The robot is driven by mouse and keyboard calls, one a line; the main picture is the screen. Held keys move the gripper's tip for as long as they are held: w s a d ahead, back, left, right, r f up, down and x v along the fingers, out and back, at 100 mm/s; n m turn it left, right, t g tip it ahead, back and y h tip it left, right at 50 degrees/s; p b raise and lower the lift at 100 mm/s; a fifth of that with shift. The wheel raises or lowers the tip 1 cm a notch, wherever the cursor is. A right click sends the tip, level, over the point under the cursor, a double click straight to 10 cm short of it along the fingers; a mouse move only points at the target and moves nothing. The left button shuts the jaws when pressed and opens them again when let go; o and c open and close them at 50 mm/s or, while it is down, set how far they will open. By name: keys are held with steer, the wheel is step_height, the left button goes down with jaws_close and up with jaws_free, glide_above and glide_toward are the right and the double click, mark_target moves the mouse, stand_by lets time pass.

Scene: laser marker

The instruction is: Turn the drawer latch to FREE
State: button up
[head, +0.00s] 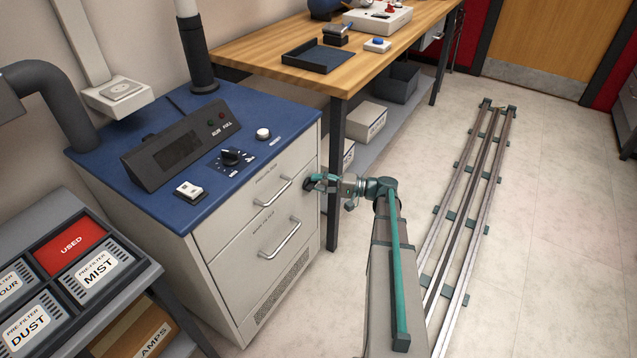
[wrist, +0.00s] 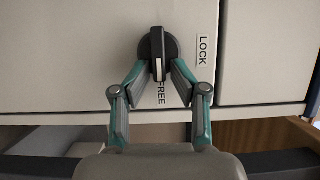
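The drawer latch (wrist: 158,52) is a dark round knob with a raised bar on a pale cabinet front, seen in the wrist view. Its bar stands upright in that picture, and the end with a white mark points down towards the FREE label (wrist: 162,93). The LOCK label (wrist: 202,50) is to the right of the knob. My gripper (wrist: 161,72) is open, with one fingertip on each side of the bar's lower part and small gaps showing. In the head view my gripper (head: 311,183) is at the right edge of the cabinet front and hides the latch.
The cabinet (head: 228,232) has two drawers with bar handles (head: 273,192) (head: 281,238) left of my gripper. A wooden bench (head: 260,52) with a dark table leg (head: 334,170) stands close behind. Floor rails (head: 468,210) run along the open floor at right.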

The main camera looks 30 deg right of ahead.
steer(key=shift+s+d, duration=0.1)
steer(key=shift+d, duration=0.05)
steer(key=v, duration=1.1)
steer(key=shift+s+d, duration=0.25)
